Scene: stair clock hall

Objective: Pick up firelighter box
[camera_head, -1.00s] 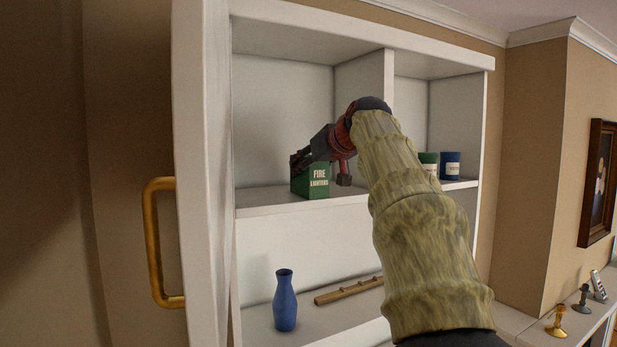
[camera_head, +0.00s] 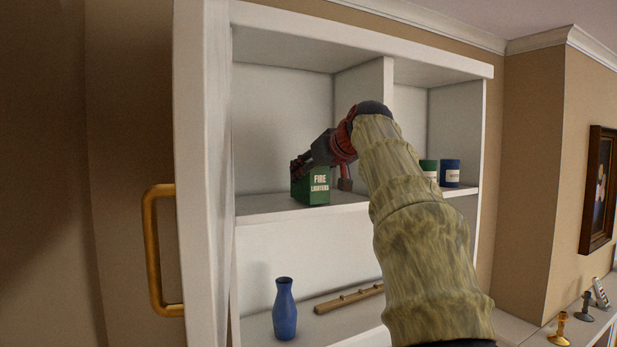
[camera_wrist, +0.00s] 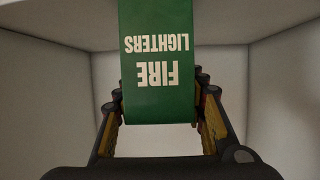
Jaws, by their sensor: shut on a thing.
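The firelighter box (camera_head: 316,187) is a small green box with white "FIRE LIGHTERS" lettering. It is in the upper left compartment of the white shelf unit, at the front of the shelf board. My gripper (camera_head: 303,167) comes in from the right above it and is shut on the box. In the wrist view the green box (camera_wrist: 157,60) sits between the two fingers (camera_wrist: 160,108), with its lettering upside down. I cannot tell for certain whether the box's underside touches the shelf board.
A green tin (camera_head: 429,168) and a blue tin (camera_head: 450,172) stand in the right compartment, past my arm. A blue vase (camera_head: 285,310) and a wooden rail (camera_head: 348,298) are on the lower shelf.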

